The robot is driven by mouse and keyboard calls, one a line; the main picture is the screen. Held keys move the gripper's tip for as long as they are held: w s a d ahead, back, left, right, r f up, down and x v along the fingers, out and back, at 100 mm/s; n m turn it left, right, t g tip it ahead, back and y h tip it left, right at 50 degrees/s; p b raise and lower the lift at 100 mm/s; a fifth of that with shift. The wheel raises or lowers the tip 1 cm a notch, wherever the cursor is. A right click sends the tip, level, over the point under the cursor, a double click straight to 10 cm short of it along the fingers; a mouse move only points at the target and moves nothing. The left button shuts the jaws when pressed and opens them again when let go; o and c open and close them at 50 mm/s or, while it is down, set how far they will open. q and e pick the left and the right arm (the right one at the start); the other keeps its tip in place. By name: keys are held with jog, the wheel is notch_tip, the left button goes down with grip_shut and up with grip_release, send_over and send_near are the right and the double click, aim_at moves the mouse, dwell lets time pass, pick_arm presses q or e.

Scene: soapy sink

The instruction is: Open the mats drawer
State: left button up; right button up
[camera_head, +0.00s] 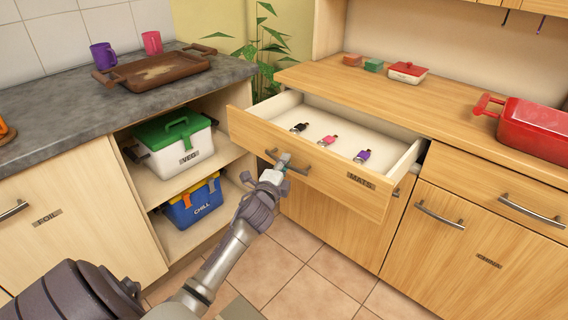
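The mats drawer (330,176), a wooden drawer with a dark MATS label, stands pulled out from the cabinet. Its pale inside shows, with three small items lying in it: a black one (299,128), a pink one (327,141) and a purple one (362,156). The drawer's metal handle (296,167) is at the left part of its front. My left gripper (282,164) is at this handle, partly covering its left end. I cannot tell whether its fingers are closed around the handle. My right gripper is not in view.
Beside the drawer, open shelves hold a green-lidded VEG box (178,142) and a blue CHILL box (193,201). A brown tray (153,71) stands on the grey counter. A red dish (530,127) sits on the wooden top. Tiled floor (315,285) shows below the drawer.

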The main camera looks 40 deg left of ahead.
pick_arm(q)
jog(key=o, duration=0.4)
jog(key=v, duration=1.2)
